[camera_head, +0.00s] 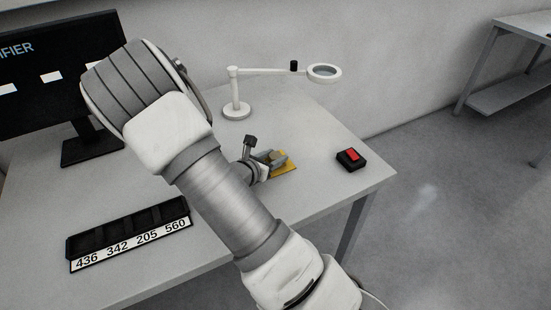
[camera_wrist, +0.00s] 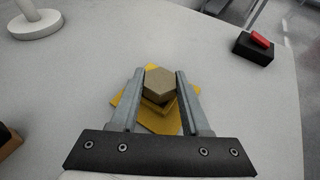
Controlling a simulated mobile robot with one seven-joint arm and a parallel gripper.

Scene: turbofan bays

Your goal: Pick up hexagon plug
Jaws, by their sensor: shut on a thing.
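The hexagon plug (camera_wrist: 159,82) shows in the wrist view as a tan six-sided block. It sits between the two fingers of my gripper (camera_wrist: 156,92), which is shut on it. Under the plug is a yellow plate (camera_wrist: 160,124) on the table; whether the plug touches it is hard to tell. In the head view my gripper (camera_head: 274,158) is over the yellow plate (camera_head: 287,172), and my arm hides part of this area. The plug cannot be made out clearly there.
A black box with a red button (camera_head: 350,159) stands to the right on the table (camera_head: 330,125). A white magnifier lamp (camera_head: 237,107) stands behind. A black tray with numbered labels (camera_head: 130,242) lies front left, and a monitor (camera_head: 60,80) stands back left.

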